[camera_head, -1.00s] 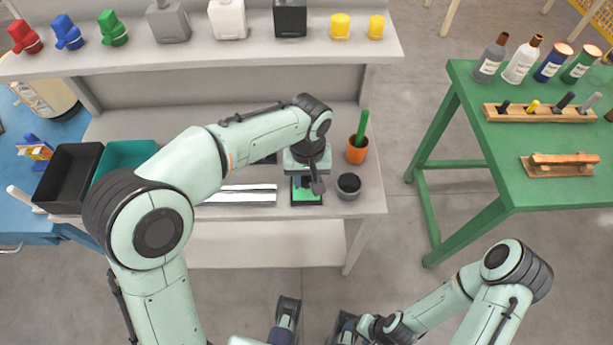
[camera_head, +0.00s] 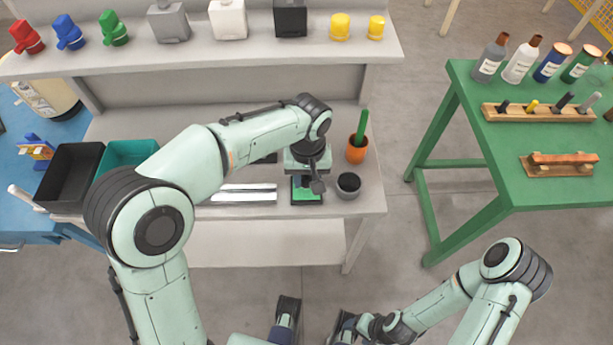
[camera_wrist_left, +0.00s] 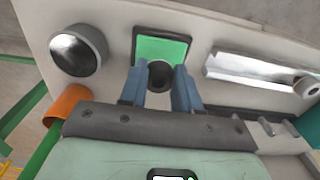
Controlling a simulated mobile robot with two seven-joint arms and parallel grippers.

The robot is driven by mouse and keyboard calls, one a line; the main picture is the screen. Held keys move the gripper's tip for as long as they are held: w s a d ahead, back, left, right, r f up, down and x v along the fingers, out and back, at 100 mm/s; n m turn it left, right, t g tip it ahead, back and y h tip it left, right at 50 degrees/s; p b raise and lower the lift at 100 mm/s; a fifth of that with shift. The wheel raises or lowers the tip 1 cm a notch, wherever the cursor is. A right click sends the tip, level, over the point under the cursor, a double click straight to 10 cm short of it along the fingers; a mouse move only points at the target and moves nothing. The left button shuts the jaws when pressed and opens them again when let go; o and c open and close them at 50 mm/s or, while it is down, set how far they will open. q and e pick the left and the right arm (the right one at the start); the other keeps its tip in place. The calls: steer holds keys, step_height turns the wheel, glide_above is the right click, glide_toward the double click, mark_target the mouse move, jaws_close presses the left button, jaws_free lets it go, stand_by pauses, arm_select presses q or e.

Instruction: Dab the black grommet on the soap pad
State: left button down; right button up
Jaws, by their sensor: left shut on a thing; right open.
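The soap pad is a green square in a black frame on the grey bench; it shows in the head view (camera_head: 305,196) and in the left wrist view (camera_wrist_left: 162,47). My left gripper (camera_head: 313,186) is over the pad, and its blue fingers (camera_wrist_left: 160,83) are shut on the black grommet (camera_wrist_left: 160,75). In the wrist view the grommet overlaps the pad's near edge; I cannot tell whether they touch. In the head view the grommet is not clear behind the gripper. My right gripper (camera_head: 350,326) is low at the bottom edge, away from the bench, and open.
A grey cup with dark contents (camera_head: 348,185) stands just right of the pad. An orange pot with a green stick (camera_head: 357,150) stands behind it. A metal rail (camera_head: 245,194) lies to the left. Black (camera_head: 68,178) and teal bins stand farther left.

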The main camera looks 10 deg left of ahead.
arm_select(q)
steer(key=shift+r+p, duration=0.6)
steer(key=shift+r, duration=0.35)
step_height(320, 180, up, 2)
steer(key=shift+p, duration=0.9)
steer(key=shift+r+p, duration=0.9)
steer(key=shift+r, duration=0.2)
